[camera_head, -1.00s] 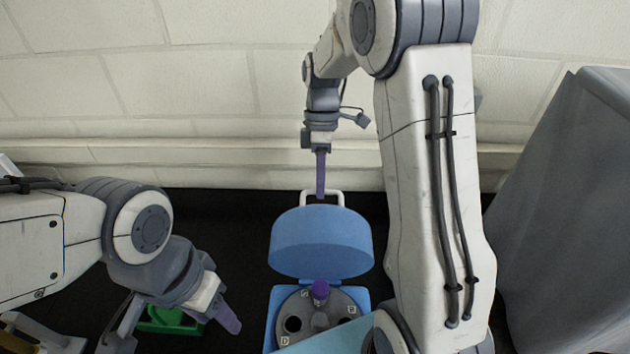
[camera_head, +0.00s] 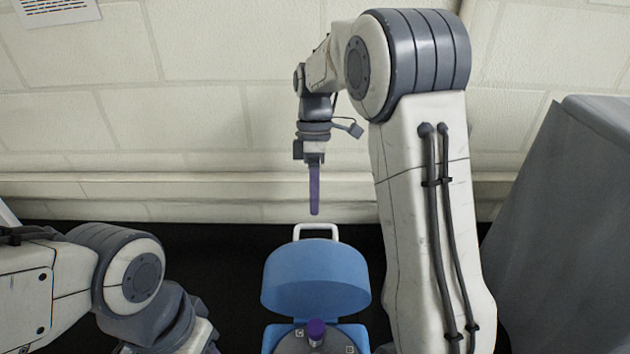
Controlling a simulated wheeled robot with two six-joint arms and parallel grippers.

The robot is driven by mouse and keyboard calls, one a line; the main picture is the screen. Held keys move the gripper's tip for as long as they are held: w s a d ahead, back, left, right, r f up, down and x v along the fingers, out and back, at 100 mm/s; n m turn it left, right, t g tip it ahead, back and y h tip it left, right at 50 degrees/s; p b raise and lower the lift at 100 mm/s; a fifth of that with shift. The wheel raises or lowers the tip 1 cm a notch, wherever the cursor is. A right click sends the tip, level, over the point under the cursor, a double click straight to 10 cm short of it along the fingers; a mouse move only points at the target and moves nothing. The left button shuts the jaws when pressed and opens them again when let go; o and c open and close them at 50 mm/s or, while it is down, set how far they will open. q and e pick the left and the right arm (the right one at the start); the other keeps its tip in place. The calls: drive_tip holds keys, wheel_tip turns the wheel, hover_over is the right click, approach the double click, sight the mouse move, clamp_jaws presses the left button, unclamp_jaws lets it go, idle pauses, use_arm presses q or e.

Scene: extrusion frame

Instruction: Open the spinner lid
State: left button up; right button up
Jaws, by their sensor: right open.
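The blue spinner lid (camera_head: 315,280) stands raised at the back of the spinner body (camera_head: 274,338), with its white handle (camera_head: 315,228) at the top. Part of the grey rotor (camera_head: 292,342) shows below it, with a purple-capped tube (camera_head: 316,331) standing in it. The lower part of the spinner is cut off by the picture's bottom edge. My right gripper (camera_head: 314,210) points down just above the handle, apart from it, and holds nothing. Its fingers line up from this side. My left arm is at the lower left, with its gripper tips below the picture.
The black table top (camera_head: 225,250) is bare to the left of the spinner. A pale wall (camera_head: 180,120) stands close behind. A grey covered block (camera_head: 570,220) is at the right. A printed sheet (camera_head: 55,10) hangs at the top left.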

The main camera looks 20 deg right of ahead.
use_arm(q)
drive_tip(key=shift+f+b, duration=0.35)
drive_tip(key=shift+f, duration=0.25)
use_arm(e)
drive_tip(key=v, duration=0.6)
drive_tip(key=shift+d, duration=0.1)
